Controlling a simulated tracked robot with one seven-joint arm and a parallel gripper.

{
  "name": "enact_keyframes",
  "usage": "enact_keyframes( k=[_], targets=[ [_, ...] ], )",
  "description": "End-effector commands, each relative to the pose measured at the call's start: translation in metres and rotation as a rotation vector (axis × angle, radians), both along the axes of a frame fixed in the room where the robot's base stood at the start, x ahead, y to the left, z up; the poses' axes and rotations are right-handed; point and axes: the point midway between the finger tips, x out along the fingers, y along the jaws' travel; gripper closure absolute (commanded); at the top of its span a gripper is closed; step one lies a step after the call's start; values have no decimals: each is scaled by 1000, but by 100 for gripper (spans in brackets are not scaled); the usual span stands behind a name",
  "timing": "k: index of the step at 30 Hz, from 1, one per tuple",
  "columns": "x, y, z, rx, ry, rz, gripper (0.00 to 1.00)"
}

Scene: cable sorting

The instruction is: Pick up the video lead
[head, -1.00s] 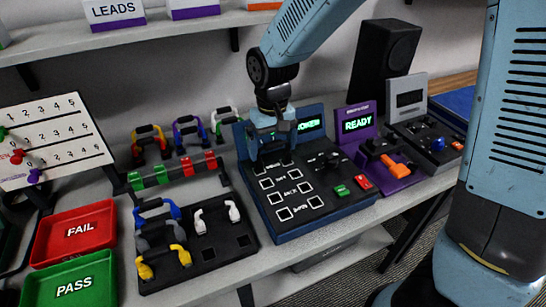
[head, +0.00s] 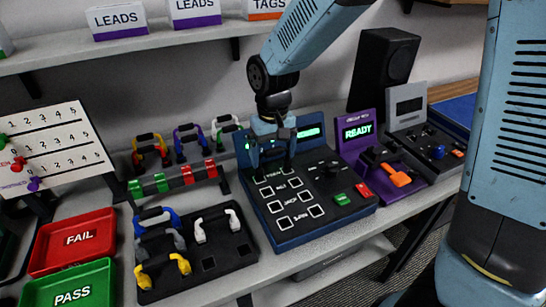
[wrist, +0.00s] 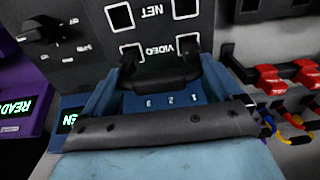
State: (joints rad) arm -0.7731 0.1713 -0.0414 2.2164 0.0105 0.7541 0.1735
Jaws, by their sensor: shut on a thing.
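My gripper (head: 273,148) is over the upper left of the blue tester (head: 283,232), its fingers shut on a black handle-shaped lead (wrist: 160,78). In the wrist view the lead's two ends lie by the sockets of the row labelled VIDEO (wrist: 160,49). I cannot tell whether its ends are seated in the sockets or just above them. In the head view the fingers hide most of the lead. The tester's green screen (head: 311,132) is partly covered by my gripper.
A black tray (head: 222,260) with blue, grey, yellow and white leads lies left of the tester. More leads (head: 188,140) stand behind a red-and-green bar (head: 176,179). A purple READY station (head: 395,180) is close on the right. FAIL (head: 75,262) and PASS trays lie front left.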

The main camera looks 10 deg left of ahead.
Motion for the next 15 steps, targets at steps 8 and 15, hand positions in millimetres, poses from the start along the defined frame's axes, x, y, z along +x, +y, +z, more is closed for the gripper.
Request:
enact_keyframes(
  k=[8, 15],
  targets=[
    [-11, -2, 41, 3, -4, 1, 44],
    [-47, -8, 84, 4, -5, 1, 44]
  ],
)
